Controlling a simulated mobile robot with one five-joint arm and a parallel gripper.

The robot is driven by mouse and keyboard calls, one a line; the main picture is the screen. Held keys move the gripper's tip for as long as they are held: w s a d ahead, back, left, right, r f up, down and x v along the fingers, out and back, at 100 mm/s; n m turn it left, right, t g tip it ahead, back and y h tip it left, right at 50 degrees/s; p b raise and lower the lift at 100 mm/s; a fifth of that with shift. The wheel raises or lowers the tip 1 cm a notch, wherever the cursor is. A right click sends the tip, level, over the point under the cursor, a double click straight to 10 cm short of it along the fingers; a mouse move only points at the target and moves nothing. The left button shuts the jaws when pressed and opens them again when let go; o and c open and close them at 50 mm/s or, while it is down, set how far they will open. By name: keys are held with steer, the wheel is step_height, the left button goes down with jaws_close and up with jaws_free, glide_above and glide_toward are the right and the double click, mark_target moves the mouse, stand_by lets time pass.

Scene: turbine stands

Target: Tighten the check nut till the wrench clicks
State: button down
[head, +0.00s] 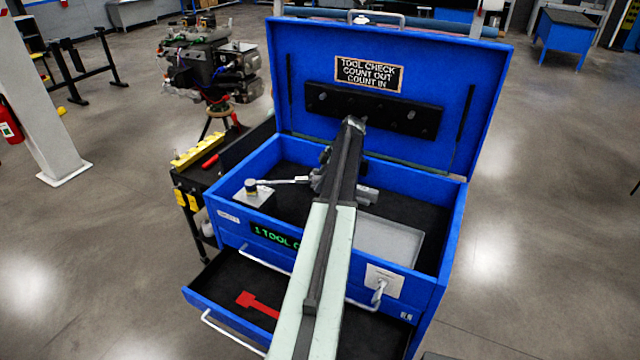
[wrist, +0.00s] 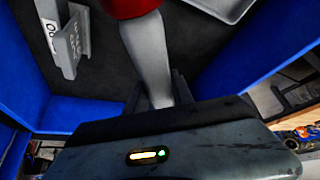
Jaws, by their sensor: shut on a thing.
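The check nut (head: 251,186) is a small dark piece on a pale plate (head: 250,198) at the left of the chest's open top tray. A silvery wrench (head: 285,181) runs from beside the nut to my gripper (head: 322,178); I cannot tell whether its head is seated on the nut. My gripper is shut on the wrench. In the wrist view a grey shaft (wrist: 148,50) passes between my fingers (wrist: 158,98), with a red part (wrist: 130,7) at the top edge. My arm hides part of the tray.
The blue tool chest (head: 450,275) has its lid (head: 300,60) raised behind my arm. A grey tray (head: 392,240) lies in the chest at right. A grey bracket (wrist: 66,42) stands by the left wall. An open lower drawer holds a red tool (head: 258,302).

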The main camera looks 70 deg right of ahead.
steer(key=shift+w+d+r+p, duration=0.15)
steer(key=shift+w+r+p, duration=0.1)
steer(key=shift+w+p, duration=0.25)
steer(key=shift+s, duration=0.1)
